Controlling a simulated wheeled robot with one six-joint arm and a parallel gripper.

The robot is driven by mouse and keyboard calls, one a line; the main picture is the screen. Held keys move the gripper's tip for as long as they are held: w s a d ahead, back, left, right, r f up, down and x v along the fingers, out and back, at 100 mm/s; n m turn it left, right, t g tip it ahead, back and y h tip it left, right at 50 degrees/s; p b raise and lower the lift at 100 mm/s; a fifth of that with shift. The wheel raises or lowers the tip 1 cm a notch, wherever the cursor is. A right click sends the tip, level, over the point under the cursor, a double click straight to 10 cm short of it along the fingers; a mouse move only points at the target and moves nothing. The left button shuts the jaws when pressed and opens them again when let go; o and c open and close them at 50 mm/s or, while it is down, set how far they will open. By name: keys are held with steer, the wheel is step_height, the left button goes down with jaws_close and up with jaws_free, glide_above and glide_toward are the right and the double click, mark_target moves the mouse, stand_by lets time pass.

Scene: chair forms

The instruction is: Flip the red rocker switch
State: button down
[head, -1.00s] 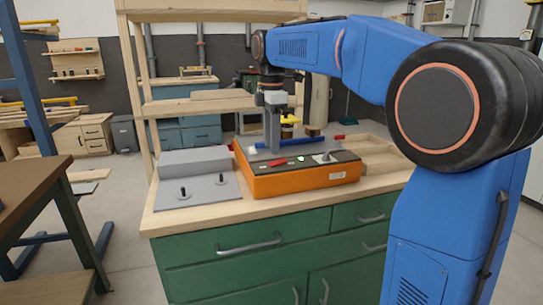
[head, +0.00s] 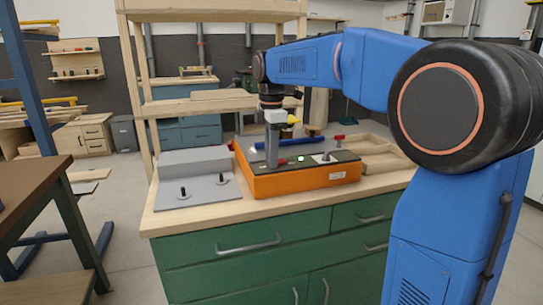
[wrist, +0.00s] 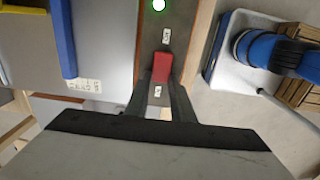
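The red rocker switch (head: 282,162) is on the dark top panel of the orange control box (head: 305,182). In the wrist view the red switch (wrist: 162,63) shows at the fingertips, with small white labels above and below it. My gripper (head: 271,164) points down at the left part of the panel, just left of the switch in the head view. In the wrist view my gripper (wrist: 162,78) has a narrow gap between its fingers, in line with the switch. Whether the fingertips touch it is unclear.
A lit green lamp (head: 300,158) and a dark knob (head: 326,157) share the panel. A blue bar (head: 282,147) lies behind. A grey fixture (head: 195,163) with two black pegs stands at left, and a wooden tray (head: 378,156) at right.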

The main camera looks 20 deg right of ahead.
steer(key=shift+d+r+y, duration=0.1)
steer(key=shift+d+y, duration=0.25)
steer(key=shift+y, duration=0.45)
steer(key=shift+d+r+y, duration=0.15)
steer(key=shift+d+y, duration=0.1)
steer(key=shift+y, duration=1.05)
steer(key=c, duration=1.5)
jaws_free()
steer(key=v, duration=1.7)
steer(key=shift+d+r, duration=0.1)
steer(key=shift+r, duration=0.05)
